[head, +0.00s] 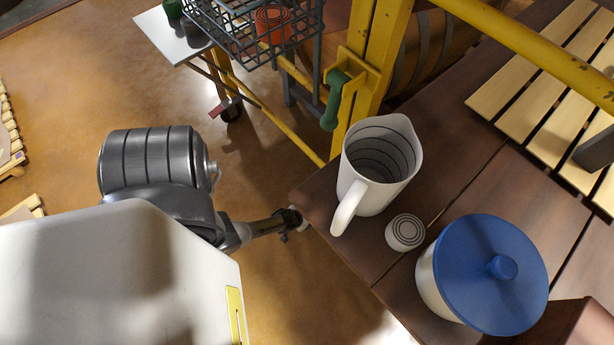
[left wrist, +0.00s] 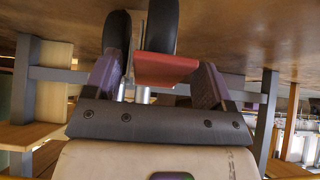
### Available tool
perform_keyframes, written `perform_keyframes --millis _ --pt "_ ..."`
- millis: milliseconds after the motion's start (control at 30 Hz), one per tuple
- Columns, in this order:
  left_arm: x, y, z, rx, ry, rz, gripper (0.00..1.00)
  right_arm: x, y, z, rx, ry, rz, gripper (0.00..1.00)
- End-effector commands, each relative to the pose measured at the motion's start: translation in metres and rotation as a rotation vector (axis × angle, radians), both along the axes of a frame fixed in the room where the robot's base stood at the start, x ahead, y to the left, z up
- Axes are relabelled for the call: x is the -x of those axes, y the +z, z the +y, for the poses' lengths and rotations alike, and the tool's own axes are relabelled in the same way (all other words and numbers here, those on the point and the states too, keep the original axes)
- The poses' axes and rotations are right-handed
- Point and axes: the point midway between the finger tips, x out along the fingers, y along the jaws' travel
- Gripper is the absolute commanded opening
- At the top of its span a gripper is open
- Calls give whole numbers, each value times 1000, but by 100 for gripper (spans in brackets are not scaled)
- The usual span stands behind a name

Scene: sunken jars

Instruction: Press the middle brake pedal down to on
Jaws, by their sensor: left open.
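A red brake pedal (left wrist: 166,69) shows in the left wrist view beside two black caster wheels (left wrist: 163,28) on the floor, which is at the top of that view. My left gripper (left wrist: 158,76) is open, its purple fingers on either side of the pedal in the picture. I cannot tell whether it touches the pedal, nor whether this is the middle one. In the head view a red pedal (head: 222,107) sits at a caster under the white-topped cart. My left arm comes in from the left and ends near the wooden table's corner. My right gripper is not in view.
The wooden table (head: 330,222) holds a white pitcher (head: 378,160), a small white round object (head: 405,232) and a blue-lidded jar (head: 490,275). A wire basket (head: 245,25) and yellow posts (head: 365,75) stand behind. The brown floor (head: 60,110) is open at the left.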

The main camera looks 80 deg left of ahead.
Motion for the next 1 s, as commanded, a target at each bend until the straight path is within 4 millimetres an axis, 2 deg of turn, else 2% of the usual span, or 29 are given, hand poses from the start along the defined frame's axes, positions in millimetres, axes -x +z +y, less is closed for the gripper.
perform_keyframes --millis 200,500,700,1000 --pt "19 34 -11 2 0 1 77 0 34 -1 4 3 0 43" --pt "49 77 -25 1 1 1 77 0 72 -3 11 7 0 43" --pt "63 96 -33 2 2 0 77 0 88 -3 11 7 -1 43" --pt "71 105 -37 1 1 0 77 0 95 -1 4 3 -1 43"
